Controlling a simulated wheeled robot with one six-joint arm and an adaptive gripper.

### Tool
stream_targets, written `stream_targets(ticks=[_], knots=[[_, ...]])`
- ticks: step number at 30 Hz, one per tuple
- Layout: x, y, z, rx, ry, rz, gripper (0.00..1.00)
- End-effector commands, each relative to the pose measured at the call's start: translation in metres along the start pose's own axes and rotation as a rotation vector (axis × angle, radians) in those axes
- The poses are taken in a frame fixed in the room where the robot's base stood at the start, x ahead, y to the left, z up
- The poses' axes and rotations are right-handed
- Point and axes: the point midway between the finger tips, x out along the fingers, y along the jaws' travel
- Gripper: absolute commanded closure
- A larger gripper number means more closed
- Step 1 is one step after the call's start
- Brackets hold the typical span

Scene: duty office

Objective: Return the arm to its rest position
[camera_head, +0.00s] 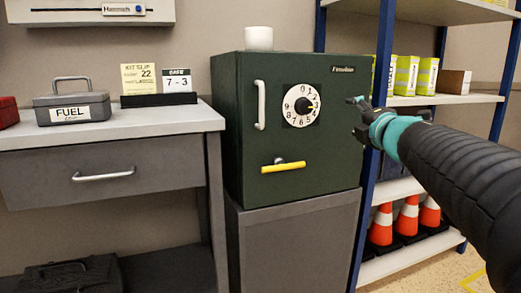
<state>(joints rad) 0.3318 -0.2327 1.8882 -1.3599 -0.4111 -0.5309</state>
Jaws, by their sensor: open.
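My gripper (358,117) is at the end of my arm, which reaches in from the right. It is open and empty, in front of the right edge of the dark green safe (230,130), and appears apart from it. The safe door looks shut.
The safe stands on a grey cabinet (295,245), with a white cup (259,38) on top. At left, a desk (150,122) holds a FUEL box (72,105) and cards (158,85). At right, a shelf rack (450,99) holds yellow-green packs (405,75) and orange cones (407,216).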

Motion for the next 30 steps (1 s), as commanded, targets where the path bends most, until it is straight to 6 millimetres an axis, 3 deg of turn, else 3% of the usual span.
stream_targets(ticks=[3,6,11,15,20,25,27,30], knots=[[-0.010,-0.045,0.033,0.280,-0.200,-0.097,0.31],[-0.034,-0.082,0.047,0.526,-0.367,-0.178,0.31],[-0.088,-0.142,0.035,0.916,-0.608,-0.333,0.31],[-0.148,-0.189,-0.009,1.238,-0.790,-0.513,0.31],[-0.215,-0.218,-0.080,1.516,-0.924,-0.741,0.31],[-0.274,-0.217,-0.150,1.686,-0.939,-0.955,0.31],[-0.284,-0.210,-0.165,1.715,-0.900,-0.981,0.31],[-0.291,-0.197,-0.172,1.711,-0.850,-0.976,0.31]])
